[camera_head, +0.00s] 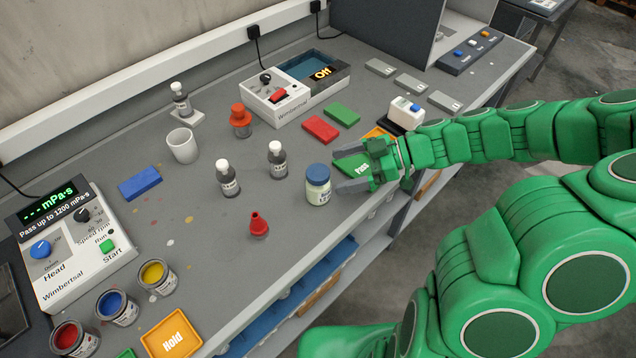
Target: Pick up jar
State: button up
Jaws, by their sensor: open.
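The jar (318,186) has a white body, a blue lid and a label. It stands upright on the grey bench (290,225) near the front edge. My gripper (338,170) is open just to the right of the jar, with its fingers pointing left towards it. The fingertips are close to the jar's right side; I cannot tell whether they touch it.
Dark bottles (228,180) and a red funnel-like piece (259,225) stand left of the jar. A white mug (182,146) is further back. A viscosity meter (75,250), paint pots (158,275) and an orange Hold card (171,333) are at the left. The bench's front edge is close by.

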aim_at(318, 178)
jog(key=shift+s+x, duration=0.15)
jog(key=shift+x, duration=1.55)
jog(key=shift+s+x, duration=0.15)
jog(key=shift+x, duration=1.55)
jog(key=shift+r, duration=0.1)
jog(key=c, duration=1.7)
